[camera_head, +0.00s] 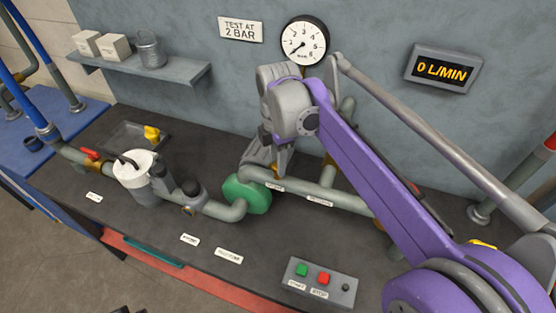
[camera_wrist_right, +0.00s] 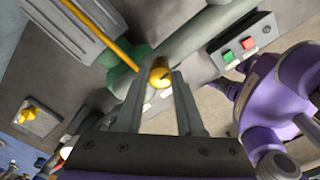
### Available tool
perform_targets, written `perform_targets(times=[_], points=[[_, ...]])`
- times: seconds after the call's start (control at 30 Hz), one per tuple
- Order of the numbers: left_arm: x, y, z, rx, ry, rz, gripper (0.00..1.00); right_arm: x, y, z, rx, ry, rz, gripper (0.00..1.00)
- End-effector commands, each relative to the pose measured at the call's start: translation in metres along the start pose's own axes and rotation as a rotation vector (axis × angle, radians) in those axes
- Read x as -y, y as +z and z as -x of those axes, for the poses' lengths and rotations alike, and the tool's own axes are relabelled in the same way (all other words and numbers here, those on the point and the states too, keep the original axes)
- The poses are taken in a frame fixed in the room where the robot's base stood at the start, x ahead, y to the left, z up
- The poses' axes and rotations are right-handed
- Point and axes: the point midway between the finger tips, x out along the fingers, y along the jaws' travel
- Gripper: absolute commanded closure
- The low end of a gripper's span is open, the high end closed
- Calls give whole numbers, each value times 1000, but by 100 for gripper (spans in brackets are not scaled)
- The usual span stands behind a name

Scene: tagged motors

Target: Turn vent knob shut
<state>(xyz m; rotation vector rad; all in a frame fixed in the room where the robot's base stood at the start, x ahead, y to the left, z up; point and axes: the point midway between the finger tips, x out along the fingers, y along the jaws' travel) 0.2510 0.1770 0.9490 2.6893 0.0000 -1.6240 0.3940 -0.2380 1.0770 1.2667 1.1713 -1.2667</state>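A round yellow knob (camera_wrist_right: 160,74), which I take for the vent knob, sits on the grey pipe in the right wrist view. My right gripper (camera_wrist_right: 160,88) has one finger on each side of it, near the tips. I cannot tell whether the fingers touch it.
A control box (camera_head: 319,283) with green and red buttons stands at the bench front. A white-lidded pot (camera_head: 134,170) and a tray (camera_head: 137,134) with a yellow part are left. The display (camera_head: 442,69) reads 0 L/MIN. A round gauge (camera_head: 305,41) hangs behind my right arm.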

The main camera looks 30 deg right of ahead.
Motion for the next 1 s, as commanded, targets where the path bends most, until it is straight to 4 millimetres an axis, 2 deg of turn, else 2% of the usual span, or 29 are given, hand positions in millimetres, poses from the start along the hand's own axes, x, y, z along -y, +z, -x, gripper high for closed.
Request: perform_targets(times=[0.03,0.13,0.57,0.77,1.0], points=[[0,0,0,0,0,0,100,0,0,0,0,0,0,84],[0,0,0,0,0,0,100,0,0,0,0,0,0,100],[0,-1,1,-1,0,0,100,0,0,0,0,1,-51,100],[0,-2,2,-2,0,0,100,0,0,1,0,1,-168,100],[0,-4,4,-4,0,0,100,0,0,1,0,1,-384,100]])
